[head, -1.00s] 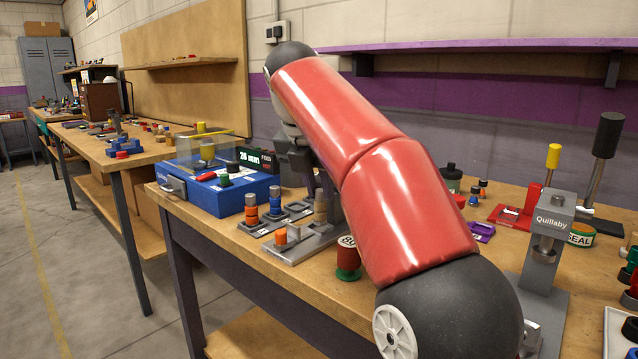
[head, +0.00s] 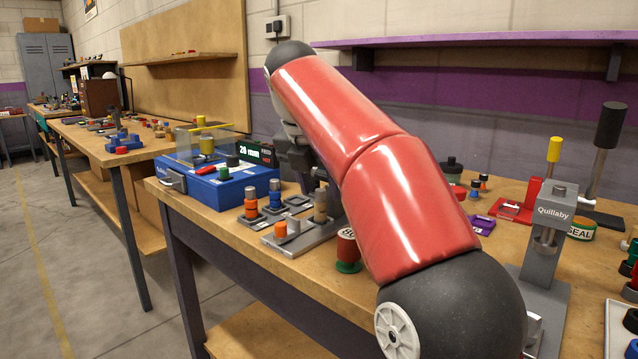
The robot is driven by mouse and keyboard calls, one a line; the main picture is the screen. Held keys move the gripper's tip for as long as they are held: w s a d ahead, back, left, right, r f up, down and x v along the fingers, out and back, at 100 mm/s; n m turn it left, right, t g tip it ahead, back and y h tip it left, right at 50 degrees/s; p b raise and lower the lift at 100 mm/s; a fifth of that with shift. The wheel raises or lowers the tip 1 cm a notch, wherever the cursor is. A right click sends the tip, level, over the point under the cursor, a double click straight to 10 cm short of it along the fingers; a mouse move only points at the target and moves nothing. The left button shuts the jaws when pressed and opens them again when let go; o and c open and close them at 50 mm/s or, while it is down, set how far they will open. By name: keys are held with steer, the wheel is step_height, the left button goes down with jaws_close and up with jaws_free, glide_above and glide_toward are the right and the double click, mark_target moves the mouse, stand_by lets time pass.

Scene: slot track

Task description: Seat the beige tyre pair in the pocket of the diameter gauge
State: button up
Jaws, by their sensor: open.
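A beige stacked cylinder, which looks like the beige tyre pair (head: 320,206), stands upright at the right end of a grey metal base (head: 300,243). My gripper (head: 311,182) is open, just above and behind the beige piece, and mostly hidden by my red arm. I cannot tell whether its fingers are around the beige piece or touching it.
A blue machine (head: 218,188) with a clear cover stands left of the base. Orange-and-blue stacks (head: 274,195) stand in a grey tray behind it. A red-and-green spool (head: 347,250) is close on the right. A grey Quillaby press (head: 547,240) stands farther right.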

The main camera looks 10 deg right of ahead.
steer(key=p+v, duration=0.3)
steer(key=v, duration=0.4)
steer(key=shift+r, duration=0.3)
steer(key=shift+s+a, duration=0.1)
steer(key=shift+s, duration=0.1)
